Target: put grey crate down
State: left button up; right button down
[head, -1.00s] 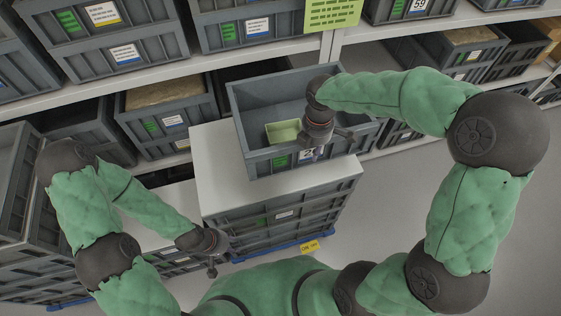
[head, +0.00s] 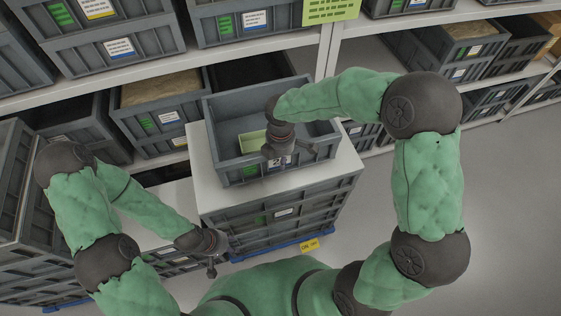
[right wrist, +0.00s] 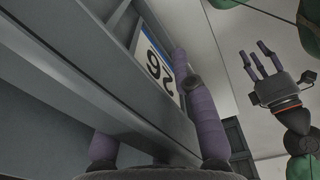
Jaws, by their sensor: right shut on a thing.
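The grey crate (head: 235,173) with a label on its front is over the white top (head: 207,190) of the crate stack. I cannot tell whether its base touches the top. A small light green box (head: 250,142) is inside it. My right gripper (head: 293,151) is shut on the crate's front wall, near the label. In the right wrist view, the fingers of this gripper (right wrist: 155,140) straddle the wall beside the blue-edged label. My left gripper (head: 212,264) is empty, low in front of the stack; its fingers show spread apart in the right wrist view (right wrist: 262,65).
Shelves (head: 190,62) with grey crates stand behind. The stack (head: 285,215) stands on a blue base with a yellow tag (head: 309,244). More stacked crates (head: 20,230) are at the left. The floor (head: 510,200) at the right is clear.

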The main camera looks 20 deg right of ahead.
jog(key=shift+w+f, duration=0.1)
jog(key=shift+f, duration=0.8)
jog(key=c, duration=1)
grip_release()
jog(key=shift+f, duration=0.1)
jog(key=r+p, duration=0.2)
jog(key=r, duration=1)
jog(key=shift+s+r, duration=0.15)
jog(key=shift+s, duration=0.05)
